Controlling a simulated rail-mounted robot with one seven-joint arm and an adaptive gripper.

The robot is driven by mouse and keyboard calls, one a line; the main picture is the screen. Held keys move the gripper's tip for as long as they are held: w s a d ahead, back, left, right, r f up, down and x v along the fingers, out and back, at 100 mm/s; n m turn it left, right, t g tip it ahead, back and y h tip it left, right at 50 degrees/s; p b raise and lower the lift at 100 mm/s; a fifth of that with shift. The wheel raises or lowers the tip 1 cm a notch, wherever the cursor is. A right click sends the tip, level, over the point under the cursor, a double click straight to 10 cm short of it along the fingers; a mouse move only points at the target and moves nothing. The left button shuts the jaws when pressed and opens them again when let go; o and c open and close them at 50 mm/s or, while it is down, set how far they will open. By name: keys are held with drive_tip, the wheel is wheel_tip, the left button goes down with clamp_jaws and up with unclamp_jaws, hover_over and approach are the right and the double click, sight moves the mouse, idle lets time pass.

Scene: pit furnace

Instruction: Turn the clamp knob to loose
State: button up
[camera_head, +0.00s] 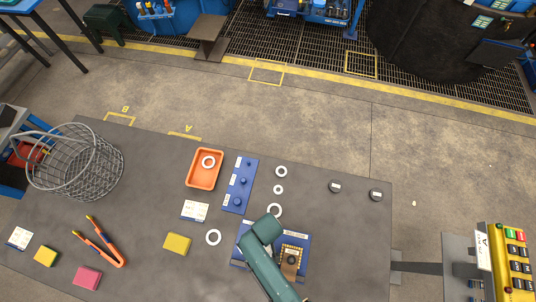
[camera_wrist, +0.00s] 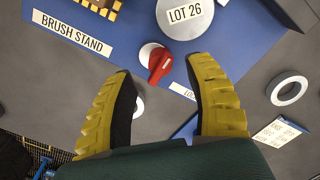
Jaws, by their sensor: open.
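The clamp knob (camera_wrist: 160,62) is red with a white round part beside it, on a blue panel (camera_wrist: 112,65) in the wrist view. Its red grip slants down toward the picture's bottom. A white label starting "LO" (camera_wrist: 182,91) lies below right of it, partly covered by a finger. My gripper (camera_wrist: 162,70) is open, with its yellow-backed fingers left and right of the knob. I see no contact with it. In the head view my green arm reaches over the blue panel (camera_head: 302,243) and hides the knob and my fingers.
A round "LOT 26" piece (camera_wrist: 185,14) and a "BRUSH STAND" label (camera_wrist: 72,33) are close by. White rings (camera_wrist: 288,91), a blue peg board (camera_head: 239,185) and an orange tray (camera_head: 205,182) share the grey table (camera_head: 345,225). A wire basket (camera_head: 75,170) stands at left.

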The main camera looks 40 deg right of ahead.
wheel_tip(320, 180, up, 9)
drive_tip(key=shift+f, duration=0.15)
idle(0.4)
